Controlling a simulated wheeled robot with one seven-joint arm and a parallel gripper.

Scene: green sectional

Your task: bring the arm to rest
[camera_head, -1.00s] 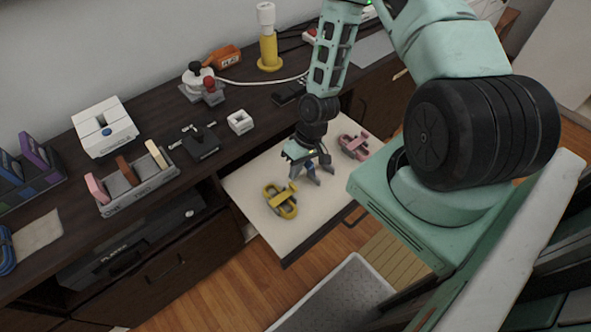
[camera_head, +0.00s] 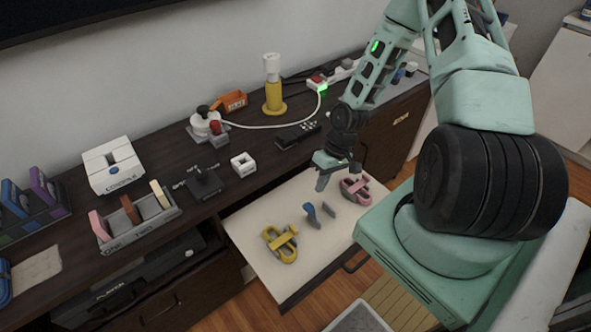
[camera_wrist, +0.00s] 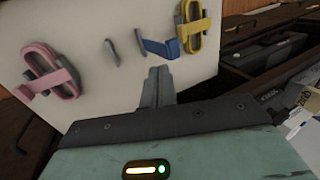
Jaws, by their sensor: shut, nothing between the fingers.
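My arm is bent and reaches out over the drawer from the right. In the drawer lie a yellow looped item (camera_head: 281,244), the blue piece (camera_head: 311,215), a small grey piece (camera_head: 329,209) and the pink looped item (camera_head: 355,190). All four also show in the wrist view, apart from the fingers.
Open air lies above the drawer.

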